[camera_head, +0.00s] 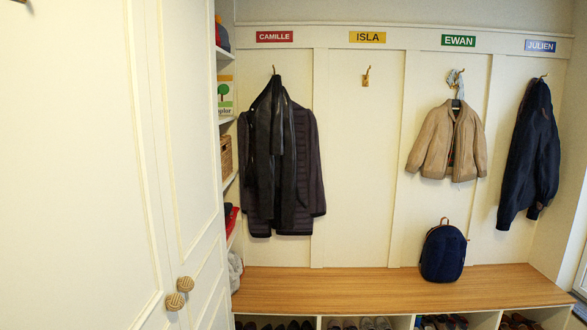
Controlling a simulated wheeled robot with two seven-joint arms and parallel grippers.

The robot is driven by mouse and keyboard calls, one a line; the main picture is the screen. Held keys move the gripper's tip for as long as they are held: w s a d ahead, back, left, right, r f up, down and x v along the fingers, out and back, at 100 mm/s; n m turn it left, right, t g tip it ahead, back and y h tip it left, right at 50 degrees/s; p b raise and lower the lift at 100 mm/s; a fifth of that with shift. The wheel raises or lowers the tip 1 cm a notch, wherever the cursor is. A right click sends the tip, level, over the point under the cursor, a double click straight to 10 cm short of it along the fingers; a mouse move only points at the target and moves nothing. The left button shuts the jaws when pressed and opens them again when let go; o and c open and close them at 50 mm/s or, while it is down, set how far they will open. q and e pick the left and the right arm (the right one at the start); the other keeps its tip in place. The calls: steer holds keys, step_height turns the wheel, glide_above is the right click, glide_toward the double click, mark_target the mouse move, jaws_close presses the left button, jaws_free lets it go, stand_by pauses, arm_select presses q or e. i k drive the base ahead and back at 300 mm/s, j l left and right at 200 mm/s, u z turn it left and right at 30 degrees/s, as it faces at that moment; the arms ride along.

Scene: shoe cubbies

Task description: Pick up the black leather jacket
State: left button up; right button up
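Under the CAMILLE label hangs a dark quilted coat (304,165) with a long black, slightly shiny garment (271,150) draped in front of it. A dark navy jacket (530,155) hangs under JULIEN. Neither of my grippers shows in the head view.
The hook (366,77) under ISLA is empty. A wooden bench (350,288) runs below, with a navy backpack (443,254) on it and shoes in the cubbies underneath. A tall white cabinet (80,170) with knobs fills the left, beside shelves holding a basket (226,157).

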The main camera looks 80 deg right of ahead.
mark_target(271, 169)
steer(key=z, duration=2.5)
